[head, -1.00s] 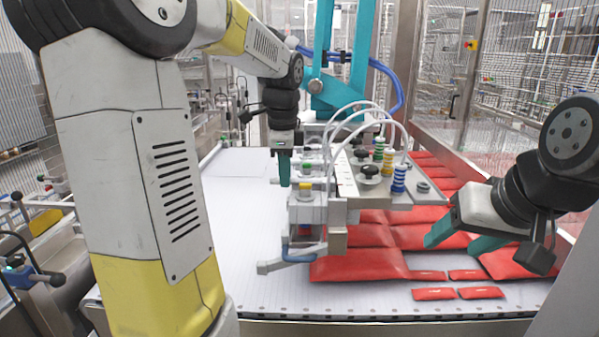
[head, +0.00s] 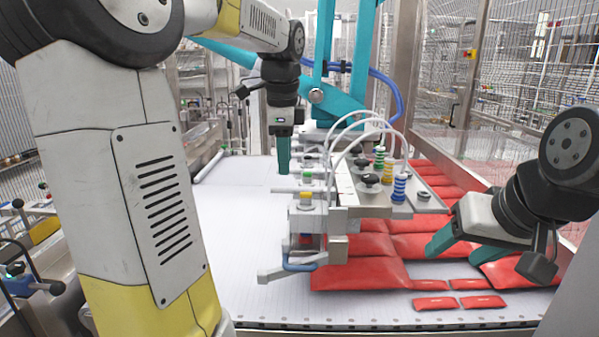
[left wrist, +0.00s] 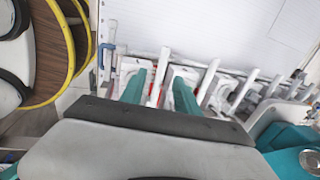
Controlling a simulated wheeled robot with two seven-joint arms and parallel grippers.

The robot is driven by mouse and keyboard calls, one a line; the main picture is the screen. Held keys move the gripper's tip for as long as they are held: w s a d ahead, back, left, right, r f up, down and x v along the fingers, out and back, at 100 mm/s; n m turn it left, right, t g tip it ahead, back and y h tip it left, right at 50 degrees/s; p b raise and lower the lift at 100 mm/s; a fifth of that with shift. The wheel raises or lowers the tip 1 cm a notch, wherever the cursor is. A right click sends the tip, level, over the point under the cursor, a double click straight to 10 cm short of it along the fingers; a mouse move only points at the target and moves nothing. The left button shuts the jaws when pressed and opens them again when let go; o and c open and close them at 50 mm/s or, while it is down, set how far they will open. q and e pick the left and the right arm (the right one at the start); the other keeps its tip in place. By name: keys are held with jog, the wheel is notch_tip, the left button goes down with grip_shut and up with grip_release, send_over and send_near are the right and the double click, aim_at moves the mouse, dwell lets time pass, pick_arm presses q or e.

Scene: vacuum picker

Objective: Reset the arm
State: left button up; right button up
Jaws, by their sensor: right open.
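My left gripper (head: 284,158) hangs fingers down behind the vacuum picker (head: 340,190), a metal frame with white hoses and coloured suction fittings. In the left wrist view its two teal fingers (left wrist: 160,85) are apart, with a white bar of the picker showing between them and gaps on both sides. Whether they touch the picker is not clear. My right gripper (head: 465,245) is open, at the right above the red packets (head: 360,274).
Large red packets lie in rows on the white conveyor (head: 240,230), with several small red packets (head: 435,302) near its front edge. The conveyor's left side is bare. A teal picker arm (head: 350,60) rises behind, and a clear guard panel (head: 450,150) stands at the right.

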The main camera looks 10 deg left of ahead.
pick_arm(q)
jog(key=shift+s+r, duration=0.1)
jog(key=shift+r, duration=0.3)
jog(key=s+d+f+n+t+h, duration=0.1)
jog(key=s+d+f+n+t, duration=0.1)
jog(key=s+n, duration=0.5)
jog(key=s+d+f+n+t+h, duration=0.1)
jog(key=s+d+f+n+t, duration=0.1)
jog(key=s+f+n, duration=0.3)
jog(key=s+n, duration=0.3)
jog(key=s, duration=0.3)
jog(key=shift+d+f+h, duration=0.15)
jog(key=shift+d+h, duration=0.15)
jog(key=shift+d, duration=0.05)
